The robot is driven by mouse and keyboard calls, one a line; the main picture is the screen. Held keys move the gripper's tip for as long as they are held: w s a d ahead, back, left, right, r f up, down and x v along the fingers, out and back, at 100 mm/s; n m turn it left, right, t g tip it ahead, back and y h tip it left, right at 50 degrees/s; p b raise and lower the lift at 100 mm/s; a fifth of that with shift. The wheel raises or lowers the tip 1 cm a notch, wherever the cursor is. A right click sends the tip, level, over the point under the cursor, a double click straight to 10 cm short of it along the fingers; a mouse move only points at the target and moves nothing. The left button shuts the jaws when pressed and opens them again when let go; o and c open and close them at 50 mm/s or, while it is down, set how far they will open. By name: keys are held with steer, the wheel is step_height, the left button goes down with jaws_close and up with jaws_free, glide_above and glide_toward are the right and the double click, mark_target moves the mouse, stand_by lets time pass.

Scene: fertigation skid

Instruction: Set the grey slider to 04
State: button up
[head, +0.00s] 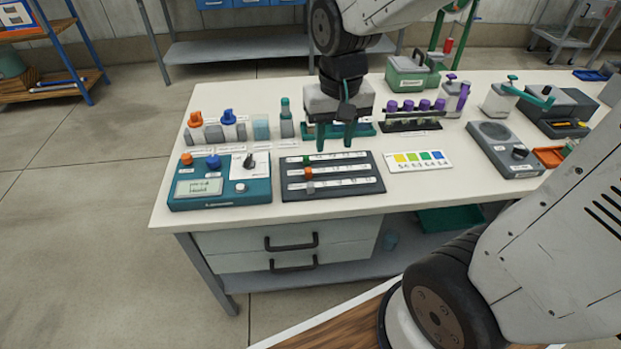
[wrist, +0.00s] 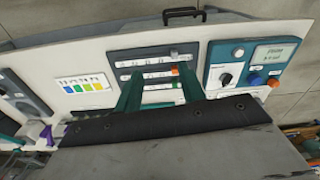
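The slider panel (head: 348,178) is a dark board with three white scale strips on the bench. The grey slider (head: 310,188) is on the strip nearest the front edge, towards its left end. In the wrist view the grey slider (wrist: 174,54) is on the top strip, towards the right. An orange slider (head: 308,173) is on the middle strip and a green slider (head: 306,160) on the back strip. The scale numbers are too small to read. My gripper (head: 335,145) has two green fingers, apart and empty, over the panel's back edge. In the wrist view the fingers (wrist: 160,75) overlap the panel.
Left of the panel is a teal control box (head: 219,181) with knobs and a display. A colour chart (head: 418,161) lies to the right. Bottles (head: 228,125) and a rack with purple-capped vials (head: 412,115) stand behind. Bare bench lies along the front edge.

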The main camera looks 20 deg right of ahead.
steer(key=m, duration=0.1)
glide_above(311, 184)
steer(key=shift+g, duration=0.3)
step_height(311, 184, down, 10)
steer(key=shift+s+f, duration=0.1)
steer(key=shift+f, duration=0.1)
step_height(311, 184, down, 8)
steer(key=shift+f, duration=0.1)
jaws_close()
